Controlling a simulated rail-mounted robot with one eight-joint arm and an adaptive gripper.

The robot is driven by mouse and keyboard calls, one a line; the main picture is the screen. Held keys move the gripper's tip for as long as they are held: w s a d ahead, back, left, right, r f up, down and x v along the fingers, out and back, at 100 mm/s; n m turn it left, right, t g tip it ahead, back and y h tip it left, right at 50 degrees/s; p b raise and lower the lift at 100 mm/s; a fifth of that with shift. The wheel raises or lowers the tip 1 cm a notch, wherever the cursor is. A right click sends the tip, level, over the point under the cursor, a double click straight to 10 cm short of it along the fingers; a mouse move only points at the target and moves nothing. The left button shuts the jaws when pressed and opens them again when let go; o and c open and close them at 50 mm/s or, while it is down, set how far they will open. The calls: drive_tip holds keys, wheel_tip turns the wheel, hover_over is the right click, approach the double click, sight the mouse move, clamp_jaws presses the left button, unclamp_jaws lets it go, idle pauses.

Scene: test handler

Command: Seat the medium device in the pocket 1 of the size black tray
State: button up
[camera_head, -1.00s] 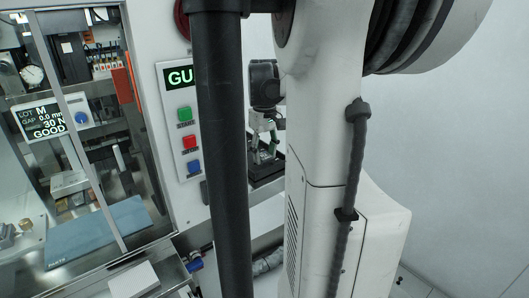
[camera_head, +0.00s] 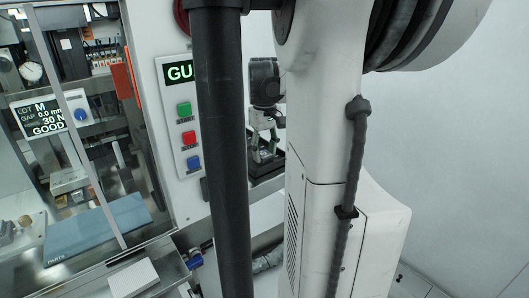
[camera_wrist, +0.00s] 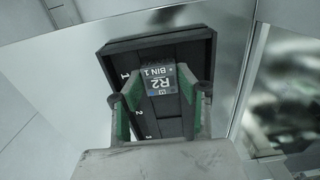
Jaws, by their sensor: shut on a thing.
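The black tray (camera_wrist: 206,46) lies below my gripper in the wrist view, with the numbers 1, 2 and 3 down its left side. The medium device (camera_wrist: 160,80), a grey block labelled "R2 BIN 1", is between the green-padded fingers of my gripper (camera_wrist: 158,92), which is shut on it. The device is at the tray's upper end, beside the number 1. Its underside is hidden, so I cannot tell whether it touches the pocket floor. In the head view my gripper (camera_head: 264,145) is small, just above the tray (camera_head: 267,169), partly hidden by a black post.
A panel with green, red and blue buttons (camera_head: 188,138) stands left of the post. Farther left, a windowed machine has a display (camera_head: 44,117) and a blue parts mat (camera_head: 95,230).

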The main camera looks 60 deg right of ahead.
drive_tip(key=shift+f+b, duration=0.6)
drive_tip(key=shift+f, duration=0.05)
idle(0.8)
idle(0.5)
drive_tip(key=o, duration=0.9)
drive_tip(key=shift+r+p, duration=0.6)
drive_tip(key=shift+r, duration=0.45)
drive_tip(key=o, duration=0.6)
